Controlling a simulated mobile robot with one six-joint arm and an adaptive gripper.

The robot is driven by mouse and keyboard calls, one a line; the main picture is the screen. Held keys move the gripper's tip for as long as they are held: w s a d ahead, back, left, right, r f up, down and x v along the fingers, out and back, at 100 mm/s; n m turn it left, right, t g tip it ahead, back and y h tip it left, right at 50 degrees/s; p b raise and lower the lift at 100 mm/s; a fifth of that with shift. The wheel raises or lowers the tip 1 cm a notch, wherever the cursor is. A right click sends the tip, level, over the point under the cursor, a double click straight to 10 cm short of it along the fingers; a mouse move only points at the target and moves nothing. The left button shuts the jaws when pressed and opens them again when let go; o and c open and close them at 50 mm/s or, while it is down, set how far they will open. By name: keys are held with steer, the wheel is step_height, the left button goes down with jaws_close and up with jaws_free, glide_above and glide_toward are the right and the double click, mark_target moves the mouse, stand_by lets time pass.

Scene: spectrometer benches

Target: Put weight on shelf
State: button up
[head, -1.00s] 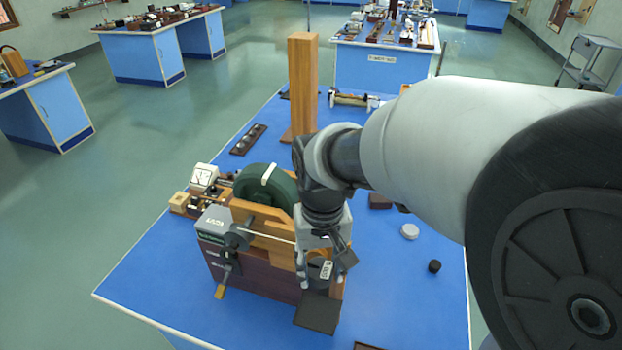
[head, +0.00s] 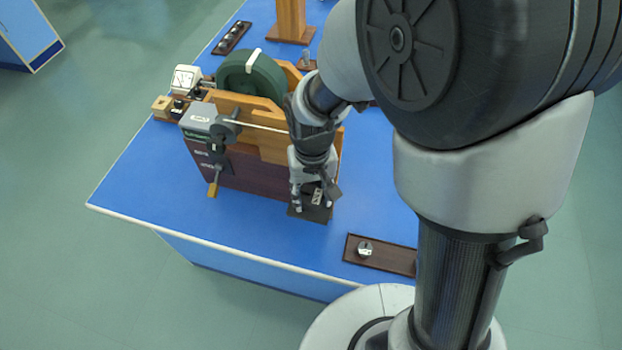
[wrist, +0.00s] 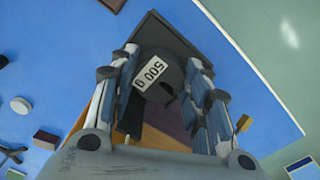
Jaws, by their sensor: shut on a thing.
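The shelf (head: 309,213) is a dark flat plate jutting from the apparatus, directly below the weight. It also shows behind the weight in the wrist view (wrist: 190,38). I cannot tell whether the weight touches the shelf.
The apparatus has a green wheel (head: 250,78) and a hand crank (head: 214,180) left of my gripper. A brown tray (head: 390,262) with a small metal piece (head: 364,249) lies at the front edge of the blue bench (head: 190,225). The bench front between is clear.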

mark_target(313, 197)
steer(key=shift+r, duration=0.15)
steer(key=o, duration=1.5)
steer(key=shift+f, duration=0.2)
steer(key=shift+c, duration=0.2)
step_height(313, 197, up, 13)
steer(key=p, duration=0.3)
steer(key=s+d+r+m+t, duration=0.1)
steer(key=s+d+r+t, duration=0.3)
steer(key=s+d+r, duration=0.6)
steer(key=s, duration=0.3)
steer(key=shift+s+d+t, duration=0.25)
steer(key=shift+d+t, duration=0.05)
steer(key=shift+d, duration=0.05)
